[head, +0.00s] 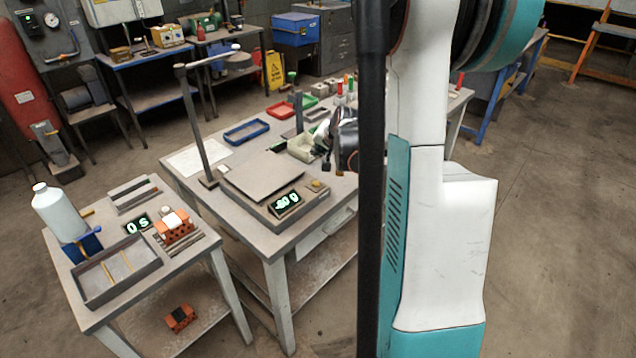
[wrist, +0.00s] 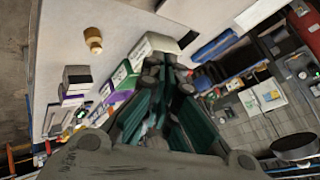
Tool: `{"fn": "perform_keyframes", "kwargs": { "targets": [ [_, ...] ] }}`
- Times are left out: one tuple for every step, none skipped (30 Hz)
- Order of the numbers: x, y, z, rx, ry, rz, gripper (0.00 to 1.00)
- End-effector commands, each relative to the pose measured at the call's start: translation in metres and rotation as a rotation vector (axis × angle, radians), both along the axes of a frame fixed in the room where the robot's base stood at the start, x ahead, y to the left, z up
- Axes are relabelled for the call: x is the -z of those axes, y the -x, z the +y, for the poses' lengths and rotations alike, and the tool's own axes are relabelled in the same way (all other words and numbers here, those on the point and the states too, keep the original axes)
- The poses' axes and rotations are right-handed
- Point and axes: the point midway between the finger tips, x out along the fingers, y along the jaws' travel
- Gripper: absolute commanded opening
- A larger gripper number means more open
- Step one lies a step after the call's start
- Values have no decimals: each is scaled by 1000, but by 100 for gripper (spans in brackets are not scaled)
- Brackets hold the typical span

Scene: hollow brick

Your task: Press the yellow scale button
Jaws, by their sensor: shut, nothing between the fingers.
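The scale (head: 263,176) has a flat grey plate and stands on the larger grey table. Its lit display (head: 286,203) shows green-white digits that seem to start with a minus sign. The yellow button (head: 317,185) sits at the right of the display on the scale's front. My gripper (head: 327,167) shows small and dark just above the button in the picture, apart from it; my arm hides part of it. In the wrist view my gripper (wrist: 172,65) has its dark green fingers together, empty. A brass-yellow knob (wrist: 93,38) shows there on a pale surface; I cannot tell whether it is the button.
A metal post with a crossbar (head: 195,125) stands at the scale's left corner. A blue tray (head: 246,132) and a red tray (head: 281,110) lie behind. A smaller table at the left holds a white bottle (head: 58,210), a grey tray (head: 116,268) and an orange brick (head: 175,231).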

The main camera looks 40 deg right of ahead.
Motion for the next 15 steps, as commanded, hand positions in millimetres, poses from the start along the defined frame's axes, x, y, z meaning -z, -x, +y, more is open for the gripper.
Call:
{"fn": "perform_keyframes", "kwargs": {
  "targets": [
    [0,0,0,0,0,0,0],
    [0,0,0,-1,1,0,0],
    [0,0,0,-1,1,0,0],
    [1,0,0,-1,1,0,0],
    [2,0,0,-1,1,0,0],
    [3,0,0,-1,1,0,0],
    [4,0,0,-1,1,0,0],
    [6,0,0,-1,1,0,0],
    [9,0,0,-1,1,0,0],
    [11,0,0,-1,1,0,0],
    [14,0,0,-1,1,0,0],
    [18,0,0,-1,1,0,0],
    [21,0,0,-1,1,0,0],
    [24,0,0,-1,1,0,0],
    [29,0,0,-1,1,0,0]
  ]
}}
